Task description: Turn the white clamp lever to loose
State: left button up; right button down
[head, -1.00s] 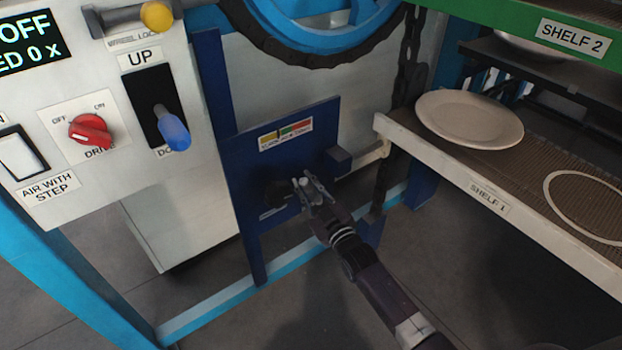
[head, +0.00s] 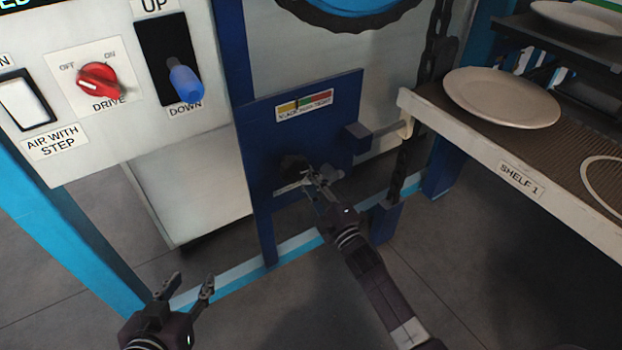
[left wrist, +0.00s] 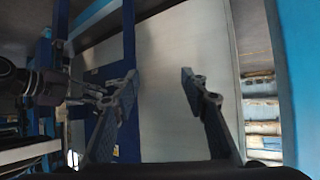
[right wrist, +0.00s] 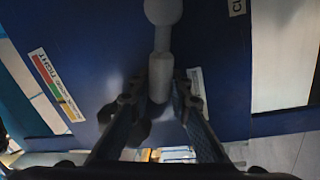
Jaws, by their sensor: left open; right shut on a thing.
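The white clamp lever (right wrist: 163,40) shows pale grey in the right wrist view, a shaft with a round knob at its upper end, in front of the blue panel (right wrist: 100,75). My right gripper (right wrist: 161,88) is shut on the lever's lower part there. In the head view the right gripper (head: 318,180) is at the blue panel and mostly hides the lever. A coloured scale label (head: 304,105) is above it, with red at the TIGHT end. My left gripper (head: 189,288) is open and empty at the lower left, apart from the panel; its spread fingers also show in the left wrist view (left wrist: 158,85).
A control panel with a red drive knob (head: 100,80) and a blue-handled up/down lever (head: 186,84) stands at left. A shelf (head: 470,150) with a white plate (head: 501,98) juts in at right. A chain (head: 437,45) hangs between. The lower floor is clear.

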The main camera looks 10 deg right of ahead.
jog(key=shift+s+a+f+n+b, duration=0.1)
jog(key=shift+a+f+n+b, duration=0.1)
jog(key=shift+f+n+b, duration=0.65)
pick_arm(q)
jog(key=w+d+r+t+h, duration=0.1)
jog(key=r+t, duration=0.3)
jog(key=r, duration=0.4)
jog(key=w+d+r+t+h+b, duration=0.1)
jog(key=w+d+r+t+h, duration=0.1)
jog(key=r+t, duration=0.3)
jog(key=shift+w+d+r, duration=0.15)
jog(key=shift+w+r, duration=0.35)
jog(key=shift+r, duration=1.7)
pick_arm(e)
jog(key=shift+f+n+y, duration=0.25)
jog(key=shift+f+n, duration=0.1)
jog(key=shift+n, duration=0.4)
jog(key=shift+f+n+y, duration=0.25)
jog(key=shift+f+n, duration=0.05)
jog(key=shift+n, duration=0.4)
jog(key=c, duration=1.8)
grip_release()
jog(key=shift+o, duration=0.2)
jog(key=shift+r, duration=0.1)
jog(key=v, duration=1.2)
jog(key=shift+r, duration=0.15)
